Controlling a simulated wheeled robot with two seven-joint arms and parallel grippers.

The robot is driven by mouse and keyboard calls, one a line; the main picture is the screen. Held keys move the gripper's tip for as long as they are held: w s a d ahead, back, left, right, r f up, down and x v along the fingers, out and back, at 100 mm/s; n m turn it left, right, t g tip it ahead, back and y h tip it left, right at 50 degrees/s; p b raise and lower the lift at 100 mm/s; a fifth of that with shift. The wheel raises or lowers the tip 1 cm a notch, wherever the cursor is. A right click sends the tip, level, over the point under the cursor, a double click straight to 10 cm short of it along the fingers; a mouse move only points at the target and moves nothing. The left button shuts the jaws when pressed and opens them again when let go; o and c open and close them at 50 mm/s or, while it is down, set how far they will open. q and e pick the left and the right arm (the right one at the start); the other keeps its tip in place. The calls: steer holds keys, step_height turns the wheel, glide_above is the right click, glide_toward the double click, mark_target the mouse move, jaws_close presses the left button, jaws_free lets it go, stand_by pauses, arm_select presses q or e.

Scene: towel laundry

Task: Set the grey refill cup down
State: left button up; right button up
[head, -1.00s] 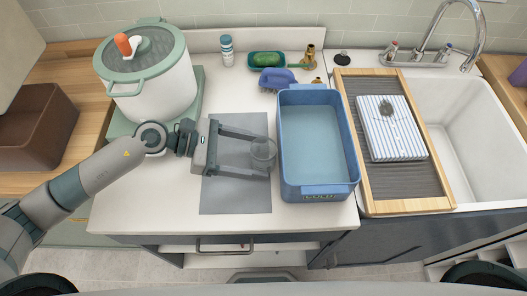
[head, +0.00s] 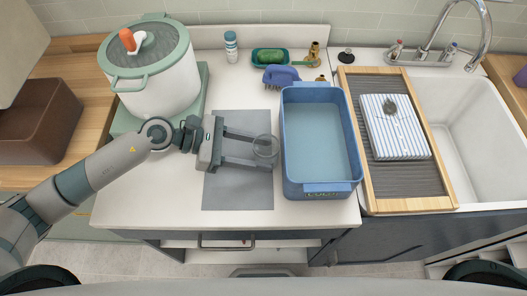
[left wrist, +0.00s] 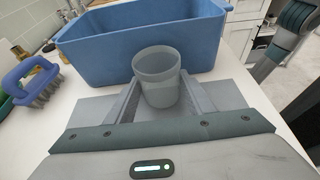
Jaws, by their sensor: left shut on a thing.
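The grey refill cup (head: 265,146) is a small translucent cup, upright between the fingertips of my left gripper (head: 262,153). The gripper is shut on it, with one finger on each side. In the left wrist view the cup (left wrist: 158,76) stands between the two grey fingers, its open rim up, in front of the blue tub. In the head view it shows over the right edge of the grey mat (head: 238,190), close to the tub's left wall. I cannot tell whether its base touches the mat. My right gripper is not in view.
The blue tub (head: 288,165) holds water, just right of the cup. A lidded pot (head: 160,95) stands at the back left. A drainboard (head: 450,203) with a folded striped towel (head: 395,128) is at the right.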

arm_select(q)
steer(key=shift+r, duration=0.1)
